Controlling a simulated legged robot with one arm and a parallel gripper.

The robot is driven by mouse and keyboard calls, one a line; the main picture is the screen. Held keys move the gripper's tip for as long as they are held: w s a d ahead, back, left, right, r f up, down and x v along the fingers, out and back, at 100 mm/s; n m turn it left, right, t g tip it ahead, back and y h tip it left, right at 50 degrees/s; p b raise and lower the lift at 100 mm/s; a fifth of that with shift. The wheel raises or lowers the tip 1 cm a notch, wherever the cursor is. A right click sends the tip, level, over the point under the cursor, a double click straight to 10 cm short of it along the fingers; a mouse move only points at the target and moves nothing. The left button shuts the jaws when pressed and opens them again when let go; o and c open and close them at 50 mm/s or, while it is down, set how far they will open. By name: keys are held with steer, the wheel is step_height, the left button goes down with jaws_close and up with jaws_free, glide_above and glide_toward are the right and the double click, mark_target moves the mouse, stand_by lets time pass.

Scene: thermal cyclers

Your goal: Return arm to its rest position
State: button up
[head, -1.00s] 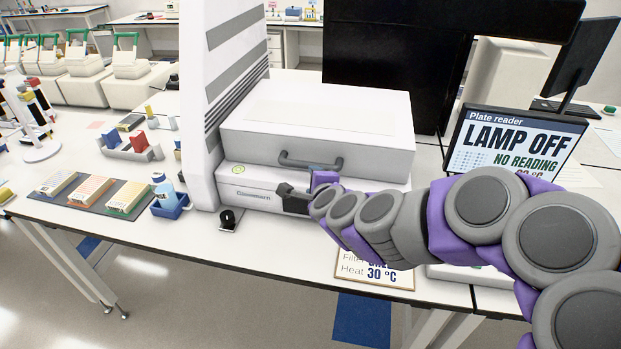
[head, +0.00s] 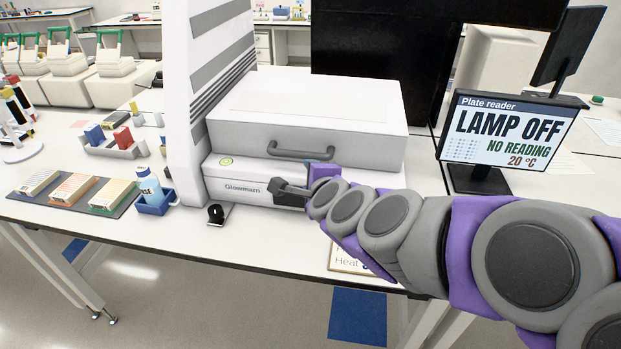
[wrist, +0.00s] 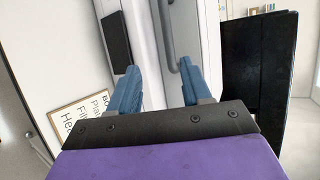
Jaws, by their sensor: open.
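My gripper (head: 290,189) is in front of the lower front of the white plate reader (head: 230,170), close to its dark front panel. I cannot tell from the head view whether it touches. In the wrist view, my gripper (wrist: 160,88) shows two blue fingers spread apart with nothing between them. The reader's front and its grey handle (wrist: 166,35) lie beyond the fingers. The handle (head: 300,152) is also in the head view, above my gripper. My arm comes in from the right, over the bench's front edge, and hides part of the reader's lower right.
A screen (head: 508,130) reading "LAMP OFF, NO READING, 20 °C" stands at the right. A sign card (wrist: 80,118) lies below my arm. A bottle in a blue holder (head: 153,200), a dark mat with boxes (head: 60,206) and a small black item (head: 216,214) are at the left.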

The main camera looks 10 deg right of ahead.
steer(key=s+a+f+n+g+y, duration=0.2)
steer(key=s+a+f+n+g, duration=0.15)
steer(key=s+n, duration=0.3)
steer(key=s+a+f+n+g+y, duration=0.2)
steer(key=s+a+f+n+g, duration=0.15)
steer(key=s+n, duration=0.3)
steer(key=s+d+f+n+g+h, duration=0.2)
steer(key=s+d+n+g, duration=0.1)
steer(key=s, duration=0.7)
steer(key=s+d+f+n+g+h, duration=0.1)
steer(key=s+d+g, duration=0.4)
steer(key=s, duration=0.5)
steer(key=n+h, duration=0.1)
steer(key=n, duration=0.1)
steer(key=shift+s+d+f+n, duration=0.25)
steer(key=shift+d+f+n, duration=0.05)
steer(key=shift+d+f, duration=0.1)
steer(key=shift+c, duration=0.5)
